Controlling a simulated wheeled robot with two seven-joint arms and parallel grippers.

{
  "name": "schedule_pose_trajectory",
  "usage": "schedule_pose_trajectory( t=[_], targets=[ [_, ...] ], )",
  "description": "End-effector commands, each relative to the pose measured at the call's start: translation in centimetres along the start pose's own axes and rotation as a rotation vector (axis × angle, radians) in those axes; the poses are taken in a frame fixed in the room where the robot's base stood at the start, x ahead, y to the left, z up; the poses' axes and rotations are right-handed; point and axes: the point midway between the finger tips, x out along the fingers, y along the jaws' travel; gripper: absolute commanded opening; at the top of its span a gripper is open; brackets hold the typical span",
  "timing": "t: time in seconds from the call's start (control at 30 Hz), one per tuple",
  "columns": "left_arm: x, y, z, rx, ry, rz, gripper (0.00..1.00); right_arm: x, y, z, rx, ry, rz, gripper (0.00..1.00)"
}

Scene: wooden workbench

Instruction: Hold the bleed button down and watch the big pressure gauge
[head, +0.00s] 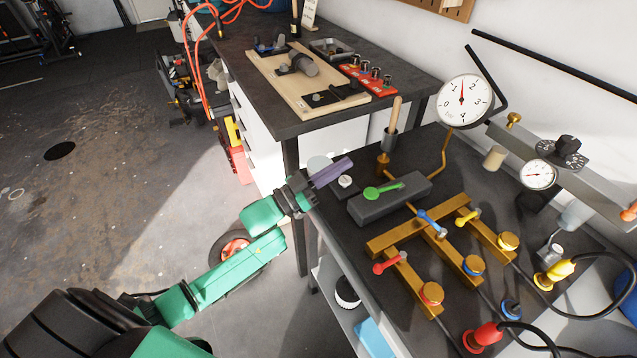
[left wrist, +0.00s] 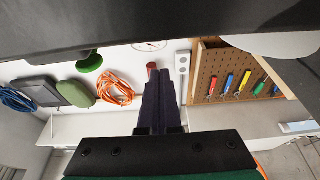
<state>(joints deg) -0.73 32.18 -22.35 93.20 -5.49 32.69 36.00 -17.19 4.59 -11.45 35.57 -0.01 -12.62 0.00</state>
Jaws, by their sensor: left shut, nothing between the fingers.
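The big pressure gauge (head: 464,101) has a white round face at the back of the bench, its red needle pointing nearly straight up. A small pale round button (head: 345,181) on a dark base, probably the bleed button, sits near the bench's left edge. My left gripper (head: 349,164) is shut and empty, its dark purple fingers beside and apparently above that button; I cannot tell whether they touch it. In the left wrist view the closed fingers (left wrist: 159,98) point forward, with a small red piece (left wrist: 151,70) near their tips. My right gripper is not in view.
A wooden-handled tool (head: 395,115) stands behind the button. A smaller gauge (head: 538,174) is farther right. Open floor lies left.

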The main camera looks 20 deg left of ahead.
Motion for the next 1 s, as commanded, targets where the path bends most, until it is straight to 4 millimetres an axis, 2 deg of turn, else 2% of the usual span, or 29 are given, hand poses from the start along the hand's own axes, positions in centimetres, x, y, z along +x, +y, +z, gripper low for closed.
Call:
schedule_pose_trajectory(
  t=[0.03, 0.2, 0.57, 0.77, 1.0],
  targets=[
    [-0.6, 0.0, 2.0, -0.003, -0.003, -0.001, 0.00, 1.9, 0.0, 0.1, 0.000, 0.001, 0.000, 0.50],
    [-1.4, 0.0, 3.8, -0.002, -0.001, -0.001, 0.00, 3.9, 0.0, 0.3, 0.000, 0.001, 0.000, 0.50],
    [-1.4, 0.0, 3.8, -0.002, -0.001, -0.001, 0.00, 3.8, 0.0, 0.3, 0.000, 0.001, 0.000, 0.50],
    [-2.0, 0.0, 5.8, -0.001, -0.003, -0.001, 0.00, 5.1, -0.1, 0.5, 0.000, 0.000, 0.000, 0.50],
    [-2.1, 0.1, 5.9, -0.003, -0.006, -0.002, 0.00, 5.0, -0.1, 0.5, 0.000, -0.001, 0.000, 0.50]
  ],
)
